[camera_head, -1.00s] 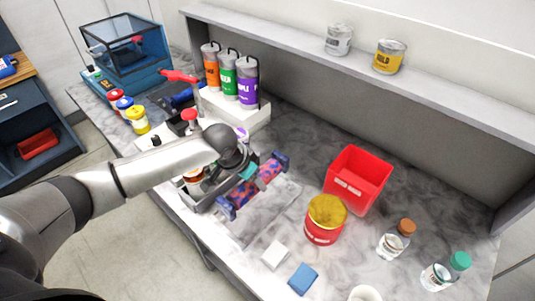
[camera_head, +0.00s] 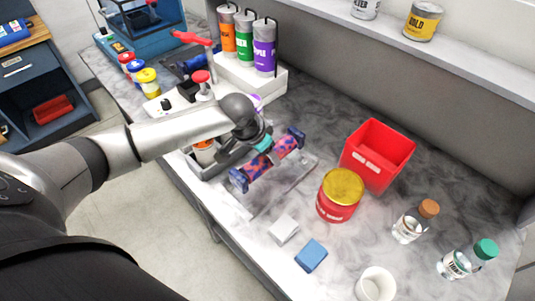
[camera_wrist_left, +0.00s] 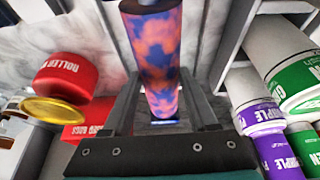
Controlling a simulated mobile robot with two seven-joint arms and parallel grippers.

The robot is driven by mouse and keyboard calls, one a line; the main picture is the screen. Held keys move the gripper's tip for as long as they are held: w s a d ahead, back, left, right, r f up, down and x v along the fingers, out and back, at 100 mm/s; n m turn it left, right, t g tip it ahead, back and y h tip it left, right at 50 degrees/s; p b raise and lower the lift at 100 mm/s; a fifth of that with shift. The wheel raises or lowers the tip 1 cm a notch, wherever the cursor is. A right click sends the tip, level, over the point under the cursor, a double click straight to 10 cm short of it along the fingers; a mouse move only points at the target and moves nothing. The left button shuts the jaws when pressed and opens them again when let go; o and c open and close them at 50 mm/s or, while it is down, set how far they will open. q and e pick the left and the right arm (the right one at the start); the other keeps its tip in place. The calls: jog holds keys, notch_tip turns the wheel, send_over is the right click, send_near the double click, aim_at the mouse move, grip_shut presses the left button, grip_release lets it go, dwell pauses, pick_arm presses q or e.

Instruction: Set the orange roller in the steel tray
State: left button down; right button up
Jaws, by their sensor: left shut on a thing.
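The roller (camera_head: 256,167) has an orange-pink face blotched with blue-purple and dark blue end pieces. My left gripper (camera_head: 273,156) is shut around its middle in the head view, and the roller lies slantwise over the pale work area. In the left wrist view the roller (camera_wrist_left: 162,55) stands between the two fingers (camera_wrist_left: 165,115). A pale, shallow metal tray (camera_head: 288,183) shows beside and under the roller; I cannot tell whether the roller touches it. My right gripper is not in view.
A red tub with gold lid (camera_head: 340,197), a red bin (camera_head: 377,155), a white block (camera_head: 283,229), a blue block (camera_head: 311,256) and bottles stand right. Labelled canisters (camera_head: 245,40) stand behind.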

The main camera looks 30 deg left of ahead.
pick_arm(q)
jog(key=shift+w+f+b, duration=0.1)
jog(key=shift+f+b, duration=1.5)
jog(key=shift+b, duration=0.1)
jog(key=shift+f, duration=0.8)
jog(key=shift+f, duration=0.3)
jog(key=c, duration=0.5)
grip_release()
jog(key=o, duration=0.4)
jog(key=shift+f, duration=0.15)
jog(key=p+v, duration=0.2)
jog(key=v, duration=1.3)
jog(key=shift+r, duration=0.25)
